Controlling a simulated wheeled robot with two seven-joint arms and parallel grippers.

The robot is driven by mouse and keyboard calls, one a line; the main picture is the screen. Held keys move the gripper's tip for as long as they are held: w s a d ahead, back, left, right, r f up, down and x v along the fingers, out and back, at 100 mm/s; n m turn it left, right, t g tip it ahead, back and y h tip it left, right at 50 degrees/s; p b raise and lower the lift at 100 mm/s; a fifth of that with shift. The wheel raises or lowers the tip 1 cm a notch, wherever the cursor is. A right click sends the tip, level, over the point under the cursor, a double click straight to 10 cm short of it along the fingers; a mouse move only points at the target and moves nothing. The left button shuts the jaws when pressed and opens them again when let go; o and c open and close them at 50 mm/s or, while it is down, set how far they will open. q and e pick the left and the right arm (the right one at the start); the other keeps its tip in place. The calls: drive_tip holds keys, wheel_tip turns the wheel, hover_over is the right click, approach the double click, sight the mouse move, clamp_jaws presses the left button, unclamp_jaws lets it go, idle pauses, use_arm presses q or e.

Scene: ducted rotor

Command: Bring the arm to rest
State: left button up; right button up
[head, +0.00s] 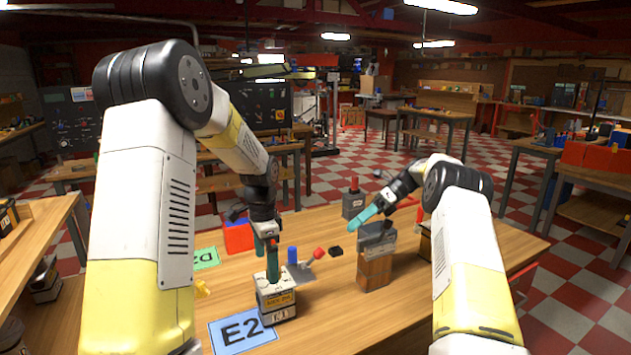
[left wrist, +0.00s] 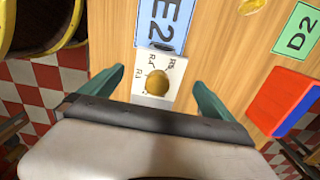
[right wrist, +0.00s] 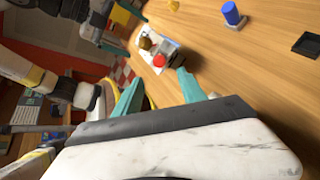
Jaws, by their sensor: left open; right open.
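My left gripper (head: 267,252) points down over a white-topped control box (head: 278,300) on the wooden table. In the left wrist view its teal fingers (left wrist: 158,92) are open, with the box's brass knob (left wrist: 157,82) between them in the picture; I cannot tell whether they touch the box. The knob's white dial plate carries printed marks. My right gripper (head: 365,216) is open and empty, raised over the table near a grey device on a wooden block (head: 374,270).
A blue E2 card (head: 242,331) lies beside the box and a green D2 card (head: 207,258) farther left. A red and blue bin (head: 238,237), a blue cylinder (head: 292,255), a black piece (head: 336,251) and a yellow piece (head: 202,288) are on the table. The front right tabletop is clear.

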use_arm(q)
wheel_tip(320, 180, up, 2)
drive_tip(key=shift+r, duration=0.5)
drive_tip(key=s+a+r+n+t+h, duration=0.1)
drive_tip(key=s+r+n+t, duration=0.3)
drive_tip(key=s+r, duration=0.75)
use_arm(e)
drive_tip(key=s+r+n+t+h, duration=0.45)
drive_tip(key=s+r+n, duration=0.55)
drive_tip(key=s+r, duration=0.45)
use_arm(q)
drive_tip(key=s+r+n+t+h, duration=0.1)
drive_tip(key=s+r+n, duration=0.3)
drive_tip(key=s+n, duration=0.4)
drive_tip(key=s+t, duration=0.1)
drive_tip(key=s, duration=0.4)
drive_tip(key=shift+s+a, duration=0.2)
drive_tip(key=shift+s, duration=0.05)
use_arm(e)
drive_tip(key=s+d+n+t+h, duration=0.2)
drive_tip(key=s+n+t+h, duration=0.2)
drive_tip(key=s+n, duration=0.8)
drive_tip(key=s+t, duration=0.2)
drive_tip(key=s, duration=0.7)
drive_tip(key=shift+s+d+f+n, duration=0.2)
drive_tip(key=shift+s+f+n, duration=0.05)
drive_tip(key=shift+s+n, duration=0.15)
